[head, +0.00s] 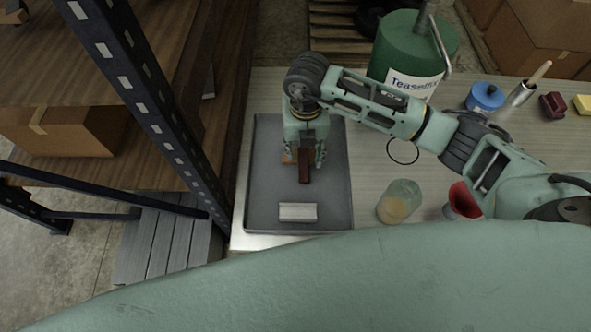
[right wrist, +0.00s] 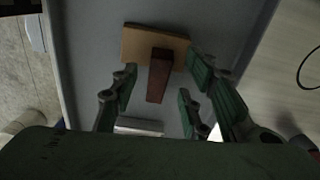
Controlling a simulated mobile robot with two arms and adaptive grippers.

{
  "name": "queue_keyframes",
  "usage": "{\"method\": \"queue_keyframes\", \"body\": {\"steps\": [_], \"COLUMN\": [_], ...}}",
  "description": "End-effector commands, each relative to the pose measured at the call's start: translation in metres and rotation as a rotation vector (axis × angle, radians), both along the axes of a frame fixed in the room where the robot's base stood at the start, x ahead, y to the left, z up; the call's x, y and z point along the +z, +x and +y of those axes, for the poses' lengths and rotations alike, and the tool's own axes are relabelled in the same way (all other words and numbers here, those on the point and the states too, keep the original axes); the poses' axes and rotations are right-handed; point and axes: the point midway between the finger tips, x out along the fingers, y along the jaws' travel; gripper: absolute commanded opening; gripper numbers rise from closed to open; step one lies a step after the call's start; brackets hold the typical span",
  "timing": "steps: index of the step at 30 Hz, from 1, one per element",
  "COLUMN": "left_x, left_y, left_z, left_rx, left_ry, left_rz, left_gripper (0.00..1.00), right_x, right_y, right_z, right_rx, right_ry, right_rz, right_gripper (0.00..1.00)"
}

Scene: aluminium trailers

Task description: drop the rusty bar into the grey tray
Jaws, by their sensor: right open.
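The rusty bar (head: 305,167) is a short reddish-brown block over the grey tray (head: 330,212) in the head view. In the right wrist view the bar (right wrist: 159,77) lies partly over a tan wooden piece (right wrist: 140,45), inside the tray (right wrist: 75,75). My right gripper (head: 304,160) is above the tray, pointing down. In the right wrist view its fingers (right wrist: 158,100) are spread apart on both sides of the bar, with gaps between fingers and bar. A silver block (head: 298,212) lies in the tray's near part. My left gripper is not in view.
A glass jar (head: 399,201) and a red funnel-like object (head: 463,199) stand right of the tray. A green canister (head: 413,50) stands behind my right arm. A dark blue shelf post (head: 150,100) rises left of the table. A black ring (head: 403,152) lies on the table.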

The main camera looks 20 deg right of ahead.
Motion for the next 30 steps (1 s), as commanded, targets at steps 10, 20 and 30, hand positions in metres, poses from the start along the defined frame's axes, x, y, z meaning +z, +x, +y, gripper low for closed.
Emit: {"method": "queue_keyframes", "body": {"steps": [10,20,30], "left_x": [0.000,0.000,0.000], "left_y": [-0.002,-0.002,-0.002], "left_z": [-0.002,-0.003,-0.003], "left_rx": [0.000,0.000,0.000], "left_ry": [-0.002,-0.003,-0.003], "left_rz": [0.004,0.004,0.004], "left_gripper": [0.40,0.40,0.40], "right_x": [0.073,0.109,0.110], "right_y": [0.002,0.000,0.000], "right_z": [0.000,0.000,0.000], "right_rx": [0.001,0.000,0.000], "right_ry": [0.001,0.000,0.001], "right_rz": [-0.007,-0.003,-0.002], "right_gripper": [0.42,0.42,0.42]}}
